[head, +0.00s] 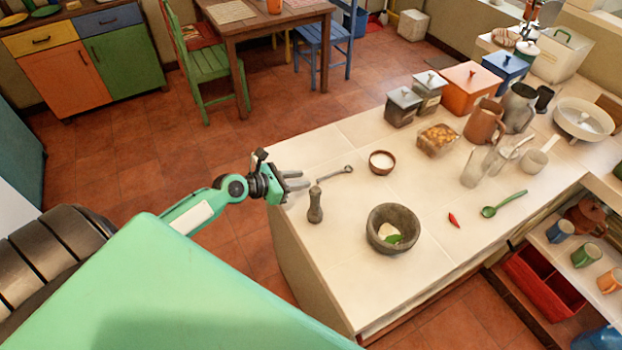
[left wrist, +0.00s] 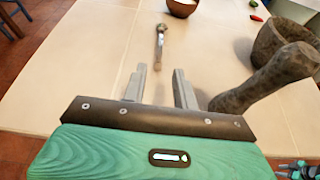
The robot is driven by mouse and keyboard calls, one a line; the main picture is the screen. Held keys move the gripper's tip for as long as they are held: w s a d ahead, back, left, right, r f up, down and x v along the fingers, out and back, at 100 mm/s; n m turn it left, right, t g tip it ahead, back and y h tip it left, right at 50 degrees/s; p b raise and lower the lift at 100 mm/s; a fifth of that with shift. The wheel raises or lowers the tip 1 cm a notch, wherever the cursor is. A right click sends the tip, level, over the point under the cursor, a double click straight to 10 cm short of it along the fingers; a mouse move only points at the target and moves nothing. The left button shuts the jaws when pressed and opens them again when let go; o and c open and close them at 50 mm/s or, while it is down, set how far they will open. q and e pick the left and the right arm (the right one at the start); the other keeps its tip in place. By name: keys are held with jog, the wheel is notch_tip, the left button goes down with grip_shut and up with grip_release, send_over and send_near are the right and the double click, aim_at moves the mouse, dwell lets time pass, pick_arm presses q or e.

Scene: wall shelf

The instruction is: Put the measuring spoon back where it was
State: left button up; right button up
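The measuring spoon (head: 335,174) lies on the pale tiled counter, its round bowl end away from my left gripper. My left gripper (head: 300,181) is at the counter's left end, with its fingers pointing toward the spoon's handle. In the left wrist view the gripper (left wrist: 160,75) is open and empty. The spoon (left wrist: 160,42) lies just ahead of the fingertips, its handle end lined up with the gap between them. A small brown bowl of white powder (head: 382,161) stands right of the spoon.
A dark pestle (head: 315,206) stands upright close to my left gripper, nearer the front. A stone mortar (head: 394,230) is right of it. A red chili (head: 454,220) and green spoon (head: 503,204) lie farther right. Canisters and jugs crowd the far counter.

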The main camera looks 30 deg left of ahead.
pick_arm(q)
jog(key=v, duration=0.3)
jog(key=shift+s, duration=0.2)
jog(key=shift+s+a+r+b, duration=0.25)
jog(key=shift+s+b, duration=0.05)
jog(key=shift+s, duration=0.05)
jog(key=shift+r, duration=0.1)
